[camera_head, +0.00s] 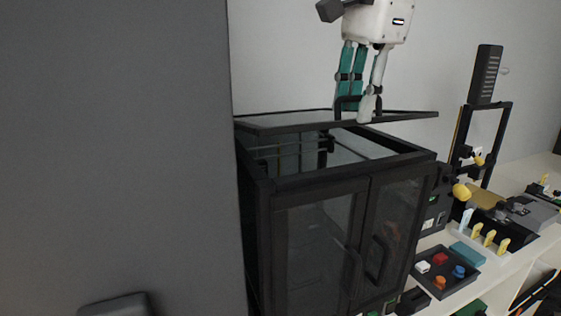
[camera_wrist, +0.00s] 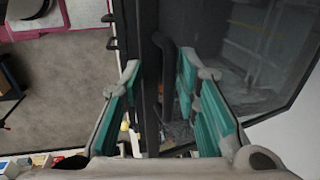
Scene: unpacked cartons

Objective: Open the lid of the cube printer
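The cube printer (camera_head: 268,205) is a black box-shaped cabinet with glass front doors, in the middle of the head view. Its glass lid (camera_head: 285,121) is tilted up, with a gap above the open top frame. A dark handle (camera_head: 338,108) stands on the lid. My gripper (camera_head: 355,100) is at this handle, above the lid. In the wrist view, its teal-padded fingers (camera_wrist: 158,68) are spread apart, with the dark handle (camera_wrist: 167,75) between them, closer to the right finger. Whether a finger touches the handle cannot be told.
A large grey surface (camera_head: 115,150) fills the left of the head view. Right of the printer, a bench carries a dark tray (camera_head: 448,284) with small coloured parts, a tall black-framed device (camera_head: 487,75) and yellow-handled tools (camera_head: 489,238). Clear space shows above the lid.

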